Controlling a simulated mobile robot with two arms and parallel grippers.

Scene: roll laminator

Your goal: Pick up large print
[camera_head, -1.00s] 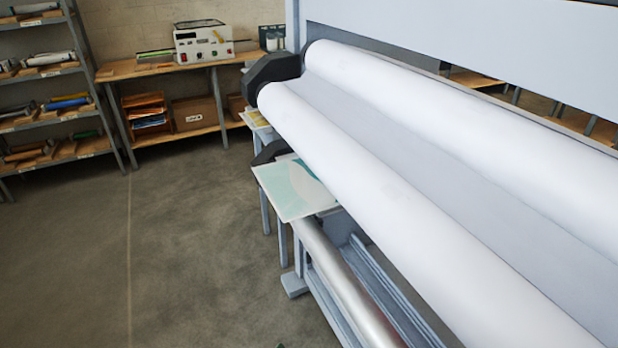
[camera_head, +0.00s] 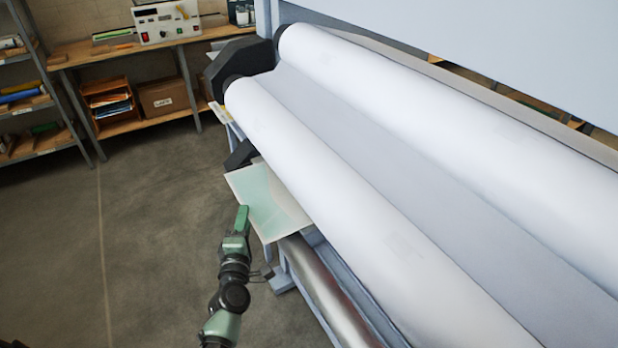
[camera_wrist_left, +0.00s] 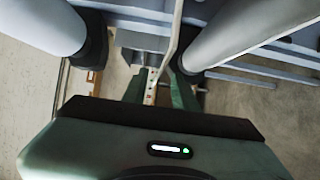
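The large print (camera_head: 262,196), a pale sheet with a light green area, sticks out from under the lower white roller. My left gripper (camera_head: 243,216) is at the print's left front edge in the head view. In the left wrist view, its two green fingers (camera_wrist_left: 160,90) are apart. The print's thin edge (camera_wrist_left: 176,35) runs edge-on into the gap between them. I cannot tell whether either finger touches it. The rest of the print is hidden under the roller. My right gripper is not in view.
The laminator's large white rollers (camera_head: 340,170) fill the right side, with a black end housing (camera_head: 240,68) and a metal roller (camera_head: 325,290) below. A wooden bench (camera_head: 130,50) and shelving (camera_head: 30,110) stand at the back left. The floor on the left is clear.

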